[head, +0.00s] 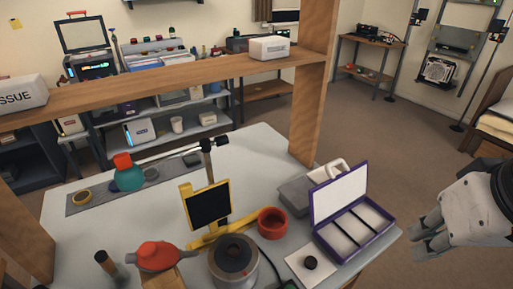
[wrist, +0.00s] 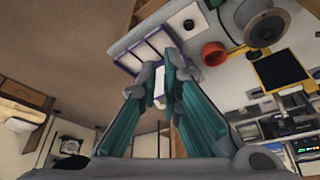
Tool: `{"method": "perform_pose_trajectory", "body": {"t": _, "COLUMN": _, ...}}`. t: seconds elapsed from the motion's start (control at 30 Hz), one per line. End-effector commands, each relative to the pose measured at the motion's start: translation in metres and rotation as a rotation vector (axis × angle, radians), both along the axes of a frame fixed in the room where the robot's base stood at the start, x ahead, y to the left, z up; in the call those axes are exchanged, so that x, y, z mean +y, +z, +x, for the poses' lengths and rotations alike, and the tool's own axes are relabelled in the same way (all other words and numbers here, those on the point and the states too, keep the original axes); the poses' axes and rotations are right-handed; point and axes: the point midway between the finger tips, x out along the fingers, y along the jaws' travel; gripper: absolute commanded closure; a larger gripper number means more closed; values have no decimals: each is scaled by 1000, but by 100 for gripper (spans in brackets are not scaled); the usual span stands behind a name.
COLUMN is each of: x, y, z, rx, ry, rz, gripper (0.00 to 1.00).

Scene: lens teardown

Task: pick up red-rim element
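A red ring-shaped piece with a dark inside, matching the red-rim element (head: 272,233), sits on the grey table, between the yellow-framed dark panel and the purple case. It also shows in the wrist view (wrist: 207,59), right of my fingers. My gripper (head: 424,232) is off the table's right edge in the head view, right of the purple case (head: 382,237) and well apart from the red piece. In the wrist view its two teal fingers (wrist: 162,68) stand apart with a gap between them. I see nothing held.
A grey cylinder (head: 228,277) stands left of the red piece. A dark panel with yellow frame (head: 209,206) stands behind it. A white card (head: 296,264) with a black knob (head: 311,262) lies in front.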

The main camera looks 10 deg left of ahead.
Motion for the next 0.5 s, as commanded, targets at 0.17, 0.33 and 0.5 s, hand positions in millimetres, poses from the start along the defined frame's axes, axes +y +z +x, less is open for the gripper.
{"method": "perform_pose_trajectory", "body": {"t": 0.17, "x": 8, "y": 6, "z": 14, "rx": 29, "ry": 74, "rz": -37, "gripper": 49}}
{"method": "perform_pose_trajectory", "body": {"t": 0.33, "x": 35, "y": 11, "z": 47, "rx": 93, "ry": 266, "rz": -118, "gripper": 49}}
{"method": "perform_pose_trajectory", "body": {"t": 0.5, "x": 76, "y": 6, "z": 81, "rx": 155, "ry": 491, "rz": -188, "gripper": 49}}
